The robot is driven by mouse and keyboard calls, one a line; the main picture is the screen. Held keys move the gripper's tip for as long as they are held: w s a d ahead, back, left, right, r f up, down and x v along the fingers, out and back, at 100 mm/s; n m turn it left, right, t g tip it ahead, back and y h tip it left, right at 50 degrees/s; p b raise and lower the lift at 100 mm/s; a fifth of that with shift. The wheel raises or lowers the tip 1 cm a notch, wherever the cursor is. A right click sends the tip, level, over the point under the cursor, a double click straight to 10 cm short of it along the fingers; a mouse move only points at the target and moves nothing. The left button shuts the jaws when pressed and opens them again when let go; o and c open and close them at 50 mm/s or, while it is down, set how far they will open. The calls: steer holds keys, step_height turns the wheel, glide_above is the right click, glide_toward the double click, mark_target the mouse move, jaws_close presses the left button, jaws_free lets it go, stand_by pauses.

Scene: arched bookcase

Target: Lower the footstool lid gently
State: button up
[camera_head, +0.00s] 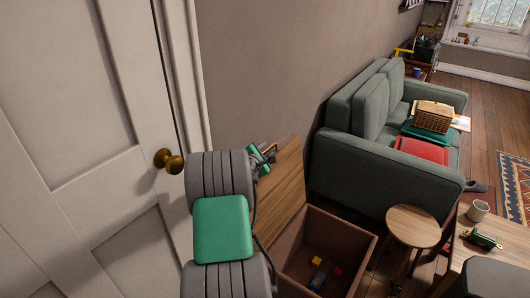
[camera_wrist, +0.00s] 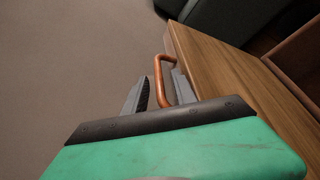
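The footstool is an open box (camera_head: 362,262) with a brown interior. Its wooden lid (camera_head: 282,188) stands raised at the box's left side, and it also shows in the wrist view (camera_wrist: 215,65). My gripper (camera_head: 266,154) is at the lid's upper part. In the wrist view my gripper (camera_wrist: 162,90) has its two grey fingers apart, one on each side of the handle's near part, with gaps visible. Whether a fingertip touches the handle cannot be told.
Small coloured blocks (camera_head: 317,277) lie inside the box. A green sofa (camera_head: 385,175) stands behind it, and a round wooden stool (camera_head: 413,226) stands to its right. A white door with a brass knob (camera_head: 170,161) is close on the left, with a bare wall behind the lid.

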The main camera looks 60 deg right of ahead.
jaws_close()
stand_by(0.3)
stand_by(1.1)
